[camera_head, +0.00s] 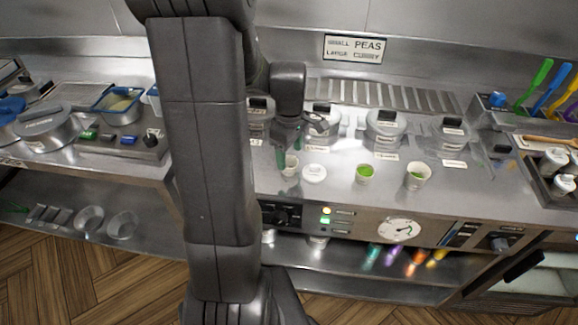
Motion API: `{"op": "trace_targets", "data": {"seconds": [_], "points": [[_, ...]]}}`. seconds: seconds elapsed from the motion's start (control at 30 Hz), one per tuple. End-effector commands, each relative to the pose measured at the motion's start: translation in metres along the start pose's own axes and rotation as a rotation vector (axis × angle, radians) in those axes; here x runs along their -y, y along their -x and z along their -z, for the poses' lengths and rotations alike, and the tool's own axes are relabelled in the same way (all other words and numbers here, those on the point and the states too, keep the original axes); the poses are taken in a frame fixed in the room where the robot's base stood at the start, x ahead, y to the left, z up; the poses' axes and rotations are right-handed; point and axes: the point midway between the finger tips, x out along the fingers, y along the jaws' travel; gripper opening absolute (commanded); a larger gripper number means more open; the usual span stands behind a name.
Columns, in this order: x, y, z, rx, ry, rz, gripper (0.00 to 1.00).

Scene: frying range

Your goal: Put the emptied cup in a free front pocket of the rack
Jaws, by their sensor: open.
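My gripper (288,155) points down over the counter, with dark green fingers apart. A small white cup (291,168) stands upright just below and beside the fingers; its inside shows no bright green, but is too small to read clearly. I cannot tell whether the fingers touch it.
A round white piece (314,174) lies right of the cup. Two cups with green contents (365,174) (417,176) stand further right. Lidded pots (386,127) line the back. A control panel with a dial (400,229) forms the counter front. My arm hides the left-centre.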

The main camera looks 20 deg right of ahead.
Motion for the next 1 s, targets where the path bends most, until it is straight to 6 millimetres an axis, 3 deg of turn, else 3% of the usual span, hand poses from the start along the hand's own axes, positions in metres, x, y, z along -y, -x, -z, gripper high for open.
{"op": "trace_targets", "data": {"seconds": [0.3, 0.57, 0.6, 0.8, 1.0], "points": [[0.004, -0.039, 0.000, 0.001, 0.000, 0.002, 0.65], [0.003, -0.042, 0.000, 0.000, 0.000, 0.000, 0.65], [0.003, -0.042, 0.000, 0.000, 0.000, 0.000, 0.63], [0.003, -0.042, 0.000, 0.000, 0.000, 0.000, 0.24], [0.003, -0.041, 0.000, 0.000, 0.000, 0.000, 0.17]]}}
